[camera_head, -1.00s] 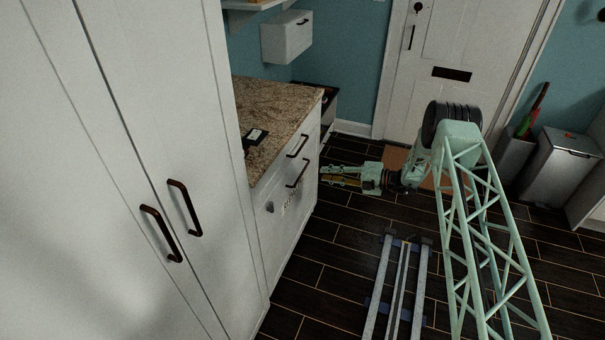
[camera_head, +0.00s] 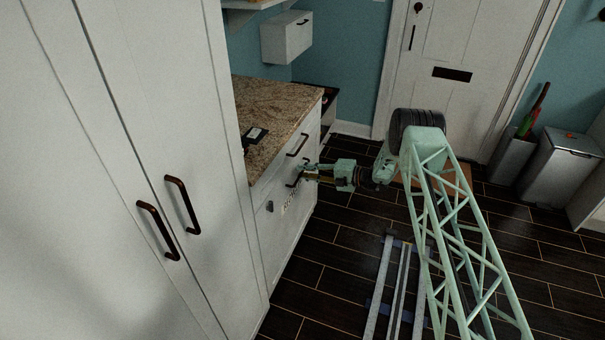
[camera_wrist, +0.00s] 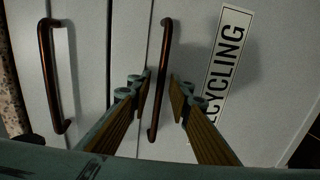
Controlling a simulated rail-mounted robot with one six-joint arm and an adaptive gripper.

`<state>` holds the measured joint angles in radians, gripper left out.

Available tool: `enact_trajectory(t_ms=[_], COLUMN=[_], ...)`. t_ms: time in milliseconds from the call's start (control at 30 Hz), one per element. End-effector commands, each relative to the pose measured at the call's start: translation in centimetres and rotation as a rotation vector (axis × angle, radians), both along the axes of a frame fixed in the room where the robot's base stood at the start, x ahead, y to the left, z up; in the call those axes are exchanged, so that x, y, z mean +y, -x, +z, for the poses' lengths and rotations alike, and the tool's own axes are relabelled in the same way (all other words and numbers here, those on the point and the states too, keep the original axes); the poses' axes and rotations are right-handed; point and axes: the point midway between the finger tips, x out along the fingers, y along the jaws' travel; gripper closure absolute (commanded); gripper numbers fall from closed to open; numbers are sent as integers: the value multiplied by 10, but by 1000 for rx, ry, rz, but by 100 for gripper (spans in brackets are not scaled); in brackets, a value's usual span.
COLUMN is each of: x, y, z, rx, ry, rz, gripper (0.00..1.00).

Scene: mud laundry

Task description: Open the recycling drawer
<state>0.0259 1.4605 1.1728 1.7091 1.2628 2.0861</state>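The recycling drawer (camera_wrist: 255,90) has a white front with a label reading "CYCLING" in part; the rest of the word is hidden by my gripper. Its dark bronze handle (camera_wrist: 161,75) stands between the two fingers of my gripper (camera_wrist: 160,88) in the wrist view. The fingers are open, with gaps on both sides of the handle. In the head view my gripper (camera_head: 306,173) is at the lower handle on the white cabinet under the granite counter, and covers most of that handle. The drawer front looks flush with the cabinet.
A second handle (camera_wrist: 52,75) is on the drawer above, also seen in the head view (camera_head: 297,145). The granite counter (camera_head: 280,95) overhangs the drawers. A tall white cabinet (camera_head: 110,80) stands at left. Dark floor (camera_head: 335,260) in front of the drawers is clear apart from my rail.

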Motion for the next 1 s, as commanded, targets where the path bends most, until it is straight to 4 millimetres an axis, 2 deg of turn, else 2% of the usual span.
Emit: enact_trajectory(t_ms=[433,667,1000], x=[6,6,7], y=[-2,-1,0], z=[-1,-1,-1], rx=[0,0,1], ry=[0,0,0], rz=[0,0,4], gripper=[82,100,100])
